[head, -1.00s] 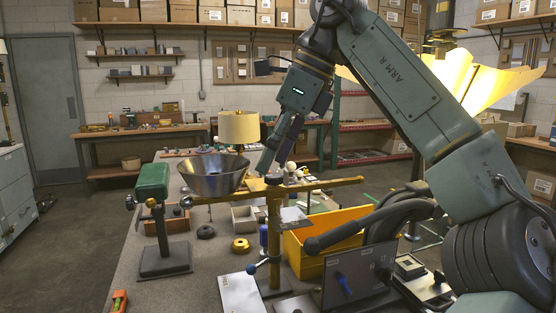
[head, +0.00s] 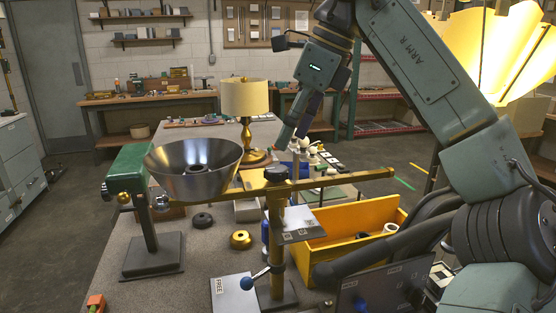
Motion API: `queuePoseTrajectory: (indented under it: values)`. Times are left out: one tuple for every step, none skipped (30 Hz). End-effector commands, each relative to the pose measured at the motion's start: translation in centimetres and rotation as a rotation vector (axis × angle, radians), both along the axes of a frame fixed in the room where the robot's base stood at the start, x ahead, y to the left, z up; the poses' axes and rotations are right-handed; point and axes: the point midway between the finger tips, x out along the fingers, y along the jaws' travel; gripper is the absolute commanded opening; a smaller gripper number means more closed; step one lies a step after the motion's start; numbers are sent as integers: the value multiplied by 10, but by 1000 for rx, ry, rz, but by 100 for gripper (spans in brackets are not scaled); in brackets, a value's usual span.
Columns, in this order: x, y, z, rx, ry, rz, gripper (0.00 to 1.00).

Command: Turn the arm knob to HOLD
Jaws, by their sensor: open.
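A brass post (head: 277,232) stands on a dark base on the near part of the table and carries a horizontal brass arm (head: 345,181). A black knob (head: 276,174) sits on top of the joint between post and arm. I cannot read a HOLD mark. My gripper (head: 292,138) is open and points down, above and beyond the brass arm, apart from the knob. Its fingertips show only in part against the table clutter.
A metal bowl-shaped shade (head: 194,170) sits at the arm's left end, beside a green-headed stand (head: 146,258). A yellow bin (head: 340,222) stands right of the post. A lit-looking table lamp (head: 245,100) stands behind.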

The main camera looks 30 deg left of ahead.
Motion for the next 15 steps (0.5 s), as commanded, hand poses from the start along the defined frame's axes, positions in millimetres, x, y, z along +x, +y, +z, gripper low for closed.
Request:
queuePoseTrajectory:
  values:
    - [-1,4,-12,1,4,7,56]
    - [-2,7,-18,2,5,6,56]
    - [-3,10,-24,1,4,6,56]
    - [-3,12,-30,1,3,6,56]
    - [-4,14,-34,1,5,5,56]
    - [-4,16,-40,2,3,4,56]
    - [-5,18,-44,2,3,4,56]
    - [-5,19,-47,1,3,3,56]
    - [-5,21,-51,1,4,2,56]
    - [-6,22,-54,0,3,3,56]
    - [-6,23,-56,0,2,3,56]
    - [-6,24,-59,1,2,1,56]
    - [-6,24,-61,1,2,1,56]
    - [-6,25,-62,1,1,0,56]
    - [-7,25,-63,1,1,0,56]
